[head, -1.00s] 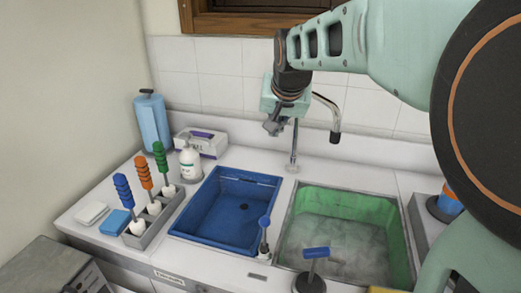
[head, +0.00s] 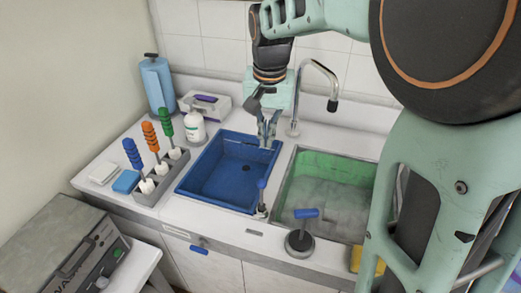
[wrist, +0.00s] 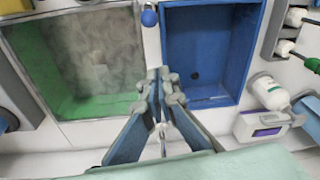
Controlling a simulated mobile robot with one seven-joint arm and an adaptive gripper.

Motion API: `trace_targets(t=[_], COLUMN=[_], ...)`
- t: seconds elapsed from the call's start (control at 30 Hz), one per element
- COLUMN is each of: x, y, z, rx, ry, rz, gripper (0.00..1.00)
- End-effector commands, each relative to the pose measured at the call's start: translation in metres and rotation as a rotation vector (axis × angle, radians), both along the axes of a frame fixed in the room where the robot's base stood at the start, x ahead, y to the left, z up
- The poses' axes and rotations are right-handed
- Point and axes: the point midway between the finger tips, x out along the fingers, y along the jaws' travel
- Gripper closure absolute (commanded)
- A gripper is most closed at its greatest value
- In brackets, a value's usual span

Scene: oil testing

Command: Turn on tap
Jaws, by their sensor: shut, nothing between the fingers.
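The tap (head: 324,75) is a chrome gooseneck with a dark spout end, rising from the counter behind the basins. Its spout hangs above the back of the green-walled basin, and no water stream shows. A blue-handled lever (head: 262,190) stands upright between the basins near the front; its blue top shows in the wrist view (wrist: 149,17). A second blue-handled lever (head: 303,222) stands on a round dark base at the front. My gripper (head: 267,142) points down, shut and empty, left of the tap's base near the blue basin's back right corner, apart from both levers.
The blue basin (head: 205,180) is empty; the green-walled basin (head: 300,165) holds cloudy liquid. A grey machine (head: 65,245) sits front left.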

Motion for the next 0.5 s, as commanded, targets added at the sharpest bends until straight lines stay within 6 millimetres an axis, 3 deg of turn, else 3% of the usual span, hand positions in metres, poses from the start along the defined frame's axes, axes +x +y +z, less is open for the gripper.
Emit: trace_targets(t=[0.17, 0.5], x=[0.002, 0.011], y=[0.0, 0.0], z=[-0.014, -0.084], rx=[0.0, -0.002], ry=[0.003, 0.006], rz=[0.0, 0.0], gripper=[1.0, 1.0])
